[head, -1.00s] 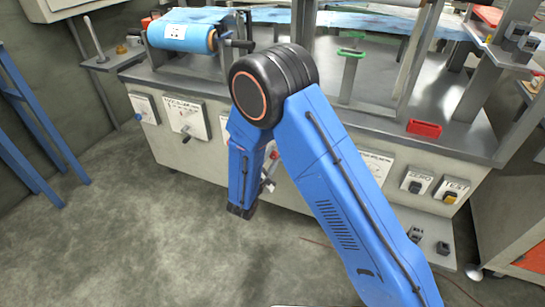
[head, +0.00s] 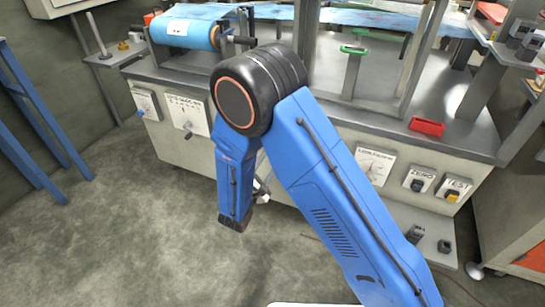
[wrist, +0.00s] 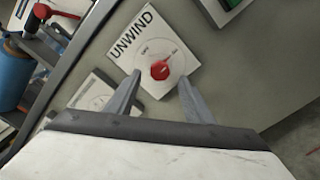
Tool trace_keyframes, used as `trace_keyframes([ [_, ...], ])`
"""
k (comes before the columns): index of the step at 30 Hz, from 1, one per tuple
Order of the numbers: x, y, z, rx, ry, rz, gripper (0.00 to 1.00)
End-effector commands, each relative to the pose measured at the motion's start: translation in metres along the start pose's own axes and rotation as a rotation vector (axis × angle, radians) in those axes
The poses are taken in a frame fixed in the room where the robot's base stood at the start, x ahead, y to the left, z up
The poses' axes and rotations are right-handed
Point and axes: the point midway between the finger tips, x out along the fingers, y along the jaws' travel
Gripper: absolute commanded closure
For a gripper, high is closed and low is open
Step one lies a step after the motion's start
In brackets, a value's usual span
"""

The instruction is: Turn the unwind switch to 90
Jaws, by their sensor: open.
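The unwind switch is a red knob (wrist: 160,69) on a white square plate (wrist: 128,37) marked UNWIND, seen in the wrist view. Small marks ring the knob but are too small to read, and I cannot tell its exact angle. My gripper (wrist: 159,77) is open, with one grey finger on each side of the knob in the picture. I see no finger closed on it, and I cannot tell how far the fingertips are from the plate. In the head view my blue arm hides the unwind plate and most of the gripper.
Other control plates sit on the machine's front: one with a lever (head: 188,113), a dial (head: 373,166), and ZERO (head: 419,180) and TEST (head: 453,188) switches. Floor (head: 120,230) at left is clear.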

Motion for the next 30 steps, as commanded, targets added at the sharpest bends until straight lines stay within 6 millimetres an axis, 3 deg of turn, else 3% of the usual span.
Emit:
trace_keyframes([
  [9, -0.058, 0.001, -0.001, -0.001, 0.003, 0.002, 0.52],
  [18, -0.100, 0.000, -0.001, 0.000, 0.002, 0.001, 0.52],
  [30, -0.114, 0.000, 0.000, 0.000, 0.000, -0.001, 0.52],
])
